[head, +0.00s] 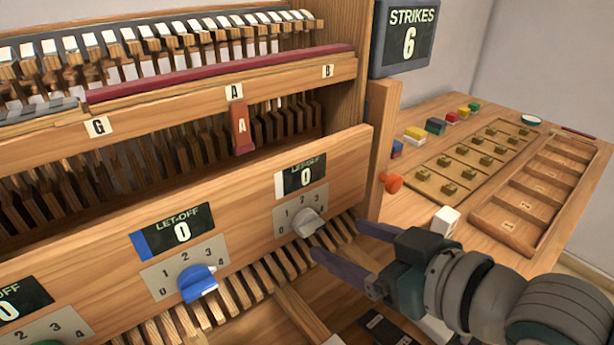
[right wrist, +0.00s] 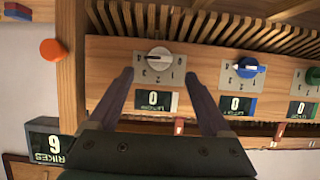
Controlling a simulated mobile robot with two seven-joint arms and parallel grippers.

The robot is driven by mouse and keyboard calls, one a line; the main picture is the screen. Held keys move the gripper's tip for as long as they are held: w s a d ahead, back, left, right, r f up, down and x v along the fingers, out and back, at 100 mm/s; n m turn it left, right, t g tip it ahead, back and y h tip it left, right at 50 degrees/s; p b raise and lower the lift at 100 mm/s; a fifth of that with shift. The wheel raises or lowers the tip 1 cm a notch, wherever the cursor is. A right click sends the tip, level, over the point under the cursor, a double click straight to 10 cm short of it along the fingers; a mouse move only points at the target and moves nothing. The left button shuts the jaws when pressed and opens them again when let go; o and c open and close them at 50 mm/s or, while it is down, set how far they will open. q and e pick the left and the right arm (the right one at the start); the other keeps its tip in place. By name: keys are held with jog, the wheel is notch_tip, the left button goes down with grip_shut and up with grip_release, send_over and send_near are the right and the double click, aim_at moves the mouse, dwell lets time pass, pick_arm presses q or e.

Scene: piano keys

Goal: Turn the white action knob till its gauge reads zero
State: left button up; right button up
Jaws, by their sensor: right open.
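The white knob (head: 307,222) sits on its numbered dial plate at the right end of the wooden panel. The gauge (head: 306,177) above it, labelled LET-OFF, reads 0. In the right wrist view the white knob (right wrist: 158,57) is a little beyond the fingertips, between their lines, and its gauge (right wrist: 157,102) shows upside down as 0. My right gripper (head: 338,238) is open and empty, its two dark fingers pointing toward the knob; no contact is visible. The wrist view shows both fingers spread apart (right wrist: 157,78). My left gripper is not in view.
A blue knob (head: 197,282) with a gauge reading 0 sits left on the same panel (head: 236,212). Wooden key levers run beneath. An orange knob (head: 391,182), white block (head: 445,221) and compartment tray (head: 480,217) are at the right.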

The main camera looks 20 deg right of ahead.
jog(key=v, duration=0.4)
dwell(0.3)
jog(key=s+d+r+m+g+h+p, duration=0.1)
jog(key=s+r+g+h+p, duration=0.15)
jog(key=s+g, duration=0.45)
jog(key=s+d+r+m+g+h+p, duration=0.1)
jog(key=s+r+g+h+p, duration=0.15)
jog(key=s, duration=0.75)
notch_tip(320, 180, up, 36)
jog(key=p, duration=3.5)
jog(key=shift+y, duration=0.3)
